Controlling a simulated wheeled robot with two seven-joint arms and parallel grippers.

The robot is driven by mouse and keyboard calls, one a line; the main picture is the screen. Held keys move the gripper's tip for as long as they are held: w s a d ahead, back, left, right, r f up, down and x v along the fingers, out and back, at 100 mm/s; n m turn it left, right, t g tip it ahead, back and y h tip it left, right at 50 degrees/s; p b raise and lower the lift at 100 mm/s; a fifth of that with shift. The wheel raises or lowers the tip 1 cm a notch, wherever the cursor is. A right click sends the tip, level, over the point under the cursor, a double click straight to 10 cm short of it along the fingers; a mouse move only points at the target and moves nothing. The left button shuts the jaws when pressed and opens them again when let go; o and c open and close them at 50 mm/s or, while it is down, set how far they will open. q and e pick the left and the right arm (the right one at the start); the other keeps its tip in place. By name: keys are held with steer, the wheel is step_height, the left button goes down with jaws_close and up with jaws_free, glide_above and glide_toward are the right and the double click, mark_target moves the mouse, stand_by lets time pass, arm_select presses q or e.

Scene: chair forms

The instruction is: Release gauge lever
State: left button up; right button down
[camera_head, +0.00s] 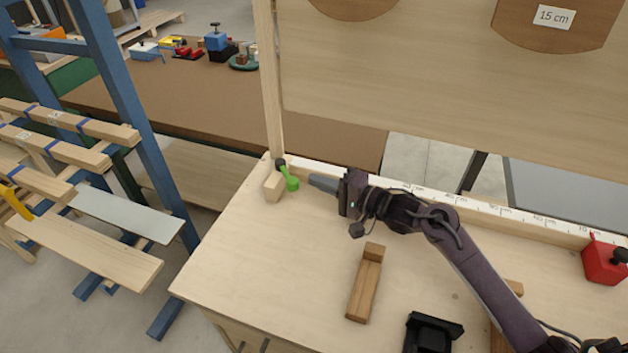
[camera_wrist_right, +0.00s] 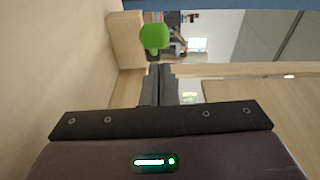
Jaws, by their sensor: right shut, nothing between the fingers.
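The green gauge lever (camera_head: 289,178) stands at the left end of the white ruler, beside a small wooden block (camera_head: 273,187). A dark knob (camera_head: 281,162) sits just behind it. My right gripper (camera_head: 312,181) is shut and empty, its tips a little to the right of the lever and pointing at it. In the right wrist view the lever's round green end (camera_wrist_right: 154,38) is just beyond the closed fingers (camera_wrist_right: 160,85), with the wooden block (camera_wrist_right: 126,40) beside it. I cannot tell for sure whether the tips touch the lever. My left gripper is not in view.
The white ruler (camera_head: 400,186) runs along the bench's back edge to a red block (camera_head: 604,262) at the right. A wooden piece (camera_head: 365,283) and a black holder (camera_head: 432,333) lie on the bench. A blue rack (camera_head: 128,95) with wood stands left. The bench's left front is clear.

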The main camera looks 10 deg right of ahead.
mark_target(294, 187)
steer(key=shift+s+a+r, duration=0.1)
steer(key=shift+a, duration=0.6)
steer(key=p, duration=0.1)
steer(key=a+p, duration=0.2)
steer(key=shift+s+r+p, duration=0.25)
steer(key=shift+s+p, duration=0.1)
steer(key=shift+s, duration=0.05)
steer(key=shift+s+a+f+p, duration=0.2)
steer(key=shift+a+p, duration=0.15)
steer(key=shift+a, duration=0.15)
steer(key=shift+f, duration=0.1)
